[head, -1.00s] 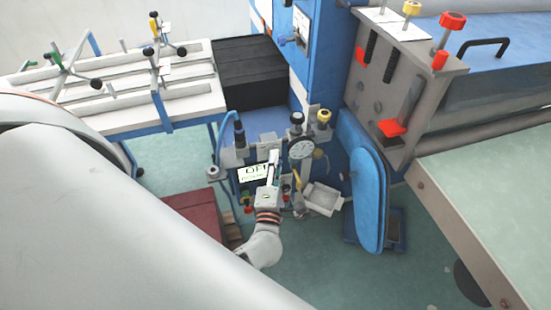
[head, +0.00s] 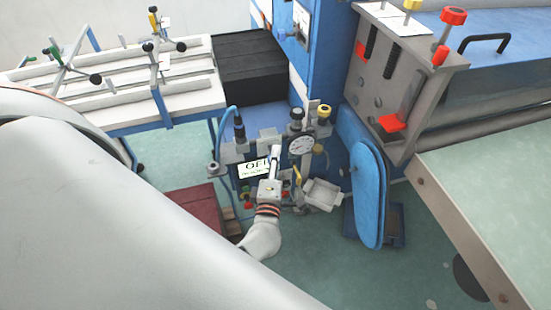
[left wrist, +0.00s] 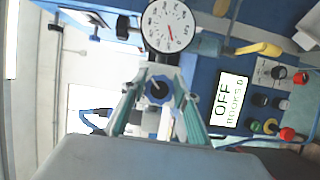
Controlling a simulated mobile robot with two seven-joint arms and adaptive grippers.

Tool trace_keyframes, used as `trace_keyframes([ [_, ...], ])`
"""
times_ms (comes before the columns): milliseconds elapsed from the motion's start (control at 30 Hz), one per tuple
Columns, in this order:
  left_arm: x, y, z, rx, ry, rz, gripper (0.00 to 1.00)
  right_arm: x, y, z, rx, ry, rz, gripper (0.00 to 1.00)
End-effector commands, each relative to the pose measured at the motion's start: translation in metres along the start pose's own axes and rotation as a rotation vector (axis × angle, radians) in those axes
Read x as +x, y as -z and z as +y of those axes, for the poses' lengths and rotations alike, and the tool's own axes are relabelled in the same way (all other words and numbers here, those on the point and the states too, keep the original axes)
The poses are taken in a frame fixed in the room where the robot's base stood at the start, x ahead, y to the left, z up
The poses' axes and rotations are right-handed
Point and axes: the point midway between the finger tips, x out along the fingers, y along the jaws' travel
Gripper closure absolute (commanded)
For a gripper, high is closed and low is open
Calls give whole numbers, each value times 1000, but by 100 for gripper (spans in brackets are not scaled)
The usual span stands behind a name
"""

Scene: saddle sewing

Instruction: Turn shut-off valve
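A yellow lever handle, which looks like the shut-off valve (left wrist: 258,48), sits on piping right of the round gauge (left wrist: 170,24) in the left wrist view. In the head view the yellow lever (head: 298,175) hangs below the gauge (head: 300,145), just right of my gripper. My left gripper (head: 275,152) reaches to the front of the panel. In the left wrist view its fingers (left wrist: 157,82) are apart, with a dark blue knob (left wrist: 158,89) showing between them; I cannot tell whether they touch it. The lever is outside the fingers. My right gripper is not in view.
A display reading OFF (left wrist: 229,100) and several coloured knobs and buttons (left wrist: 270,126) lie close by. A small grey tray (head: 322,195) and a blue oval cover (head: 367,195) stand right of the gripper. A red block (head: 205,207) is on the left.

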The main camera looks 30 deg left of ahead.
Motion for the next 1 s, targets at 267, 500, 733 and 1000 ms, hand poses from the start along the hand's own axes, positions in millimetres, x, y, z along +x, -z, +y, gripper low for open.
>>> trace_keyframes([
  [267, 0, 0, 0, -1, 0, 0, 55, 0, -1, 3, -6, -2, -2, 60],
  [500, -9, 0, -1, -2, 1, -1, 55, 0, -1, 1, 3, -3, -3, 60],
  [733, -51, 0, -1, -2, 4, -1, 55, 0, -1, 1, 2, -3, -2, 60],
  [1000, -101, 0, -1, -2, 2, -1, 55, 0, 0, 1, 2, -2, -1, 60],
])
